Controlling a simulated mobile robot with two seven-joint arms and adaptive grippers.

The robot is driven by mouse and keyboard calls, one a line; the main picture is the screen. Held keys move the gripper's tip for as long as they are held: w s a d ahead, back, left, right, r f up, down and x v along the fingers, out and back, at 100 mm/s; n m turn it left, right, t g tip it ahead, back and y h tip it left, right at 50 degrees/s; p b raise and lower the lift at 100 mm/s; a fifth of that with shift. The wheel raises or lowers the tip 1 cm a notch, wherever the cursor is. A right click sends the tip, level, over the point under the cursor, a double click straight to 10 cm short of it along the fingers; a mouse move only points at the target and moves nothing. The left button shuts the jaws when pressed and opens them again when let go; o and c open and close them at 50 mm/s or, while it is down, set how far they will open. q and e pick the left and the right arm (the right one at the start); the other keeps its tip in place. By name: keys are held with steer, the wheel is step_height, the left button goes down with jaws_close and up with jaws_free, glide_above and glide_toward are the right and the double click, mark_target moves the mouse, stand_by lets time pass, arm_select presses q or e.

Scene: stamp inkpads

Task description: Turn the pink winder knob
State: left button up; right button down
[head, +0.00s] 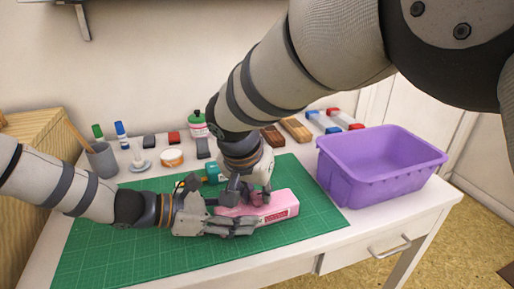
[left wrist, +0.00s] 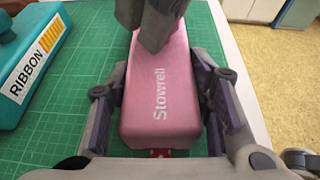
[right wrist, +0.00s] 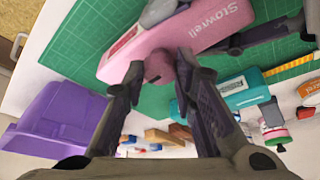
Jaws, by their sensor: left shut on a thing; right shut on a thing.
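The pink winder body (head: 283,207), lettered "Stowrell", lies on the green mat (head: 120,255). It also shows in the left wrist view (left wrist: 162,90) and the right wrist view (right wrist: 205,28). My left gripper (head: 243,225) is shut across the body, one finger along each long side in the left wrist view (left wrist: 160,100). My right gripper (head: 248,190) comes down from above. In the right wrist view its fingers (right wrist: 158,75) straddle the darker pink knob (right wrist: 158,66) and are shut on it. The knob is partly hidden by the fingers.
A teal device labelled "RIBBON" (left wrist: 35,55) lies beside the pink body. A purple bin (head: 375,175) stands at the right. A grey cup (head: 102,160), markers, bottle and several blocks line the back. The mat's front left is clear.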

steer(key=shift+a+f+m+h, duration=0.1)
steer(key=shift+m+h, duration=0.2)
steer(key=shift+m, duration=0.7)
steer(key=shift+g, duration=0.3)
steer(key=c, duration=1.3)
jaws_free()
steer(key=v, duration=0.7)
steer(key=shift+r, duration=0.3)
steer(key=shift+s, duration=0.15)
